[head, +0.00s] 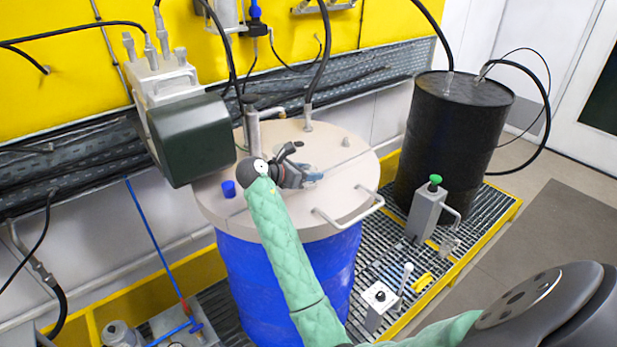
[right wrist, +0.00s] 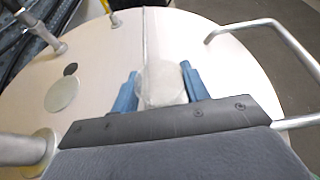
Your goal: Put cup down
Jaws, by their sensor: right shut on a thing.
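My right gripper (head: 310,178) is over the beige lid (head: 350,205) of the blue drum (head: 290,275). In the right wrist view its two blue fingers (right wrist: 158,88) are shut on a pale, translucent cup (right wrist: 160,82). The cup is on or just above the lid; I cannot tell if it touches. In the head view the gripper mostly hides the cup. My left gripper is not in view.
A small blue cap (head: 228,188) sits at the lid's left edge, near a dark motor housing (head: 190,140). A metal handle (head: 350,212) rises at the lid's front right. A black drum (head: 450,140) stands right. The lid's right side is fairly clear.

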